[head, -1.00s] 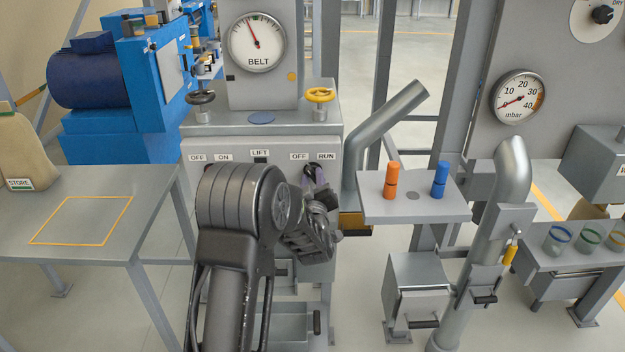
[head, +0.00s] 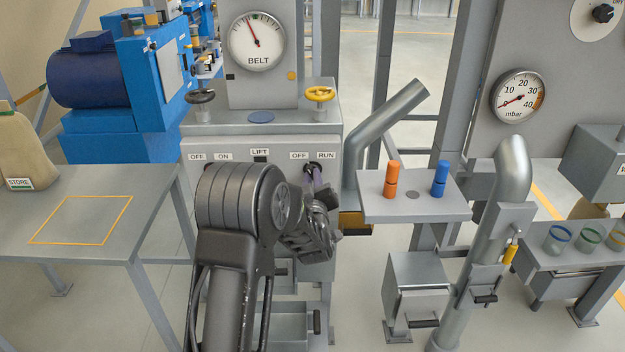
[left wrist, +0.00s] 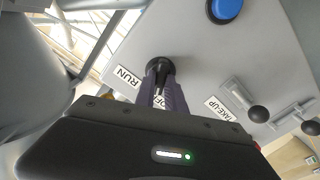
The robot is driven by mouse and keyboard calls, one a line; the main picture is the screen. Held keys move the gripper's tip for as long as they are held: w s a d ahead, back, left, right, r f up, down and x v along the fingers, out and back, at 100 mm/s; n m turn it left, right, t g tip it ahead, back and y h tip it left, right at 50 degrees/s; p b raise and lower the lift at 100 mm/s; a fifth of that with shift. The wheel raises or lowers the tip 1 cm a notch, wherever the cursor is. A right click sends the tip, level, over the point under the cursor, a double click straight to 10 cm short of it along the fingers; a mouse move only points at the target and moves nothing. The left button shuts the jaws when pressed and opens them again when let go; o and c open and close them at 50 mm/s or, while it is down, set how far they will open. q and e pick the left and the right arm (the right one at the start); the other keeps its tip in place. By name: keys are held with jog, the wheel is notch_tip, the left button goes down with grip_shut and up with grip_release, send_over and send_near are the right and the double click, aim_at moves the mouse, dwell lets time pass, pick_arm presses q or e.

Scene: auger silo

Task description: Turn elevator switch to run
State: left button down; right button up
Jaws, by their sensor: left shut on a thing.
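The elevator switch is a black knob (left wrist: 160,68) on the grey cabinet front, between the OFF label and the RUN label (head: 326,155). My left gripper (head: 318,178) is at this switch, and its fingers are shut on the knob. In the left wrist view the two dark purple-grey fingers (left wrist: 162,88) reach to the knob and partly cover the OFF label (left wrist: 158,101). The RUN label (left wrist: 127,77) is clear there. The fingers hide the knob's pointer, so I cannot tell which label it faces. My right gripper is out of view.
A shelf (head: 414,208) with orange and blue pegs stands close on the right.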

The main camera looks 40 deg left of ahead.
pick_arm(q)
jog(key=shift+d+m+b, duration=0.1)
jog(key=shift+m+b, duration=0.8)
jog(key=shift+m, duration=4.8)
jog(key=c, duration=1.4)
grip_release()
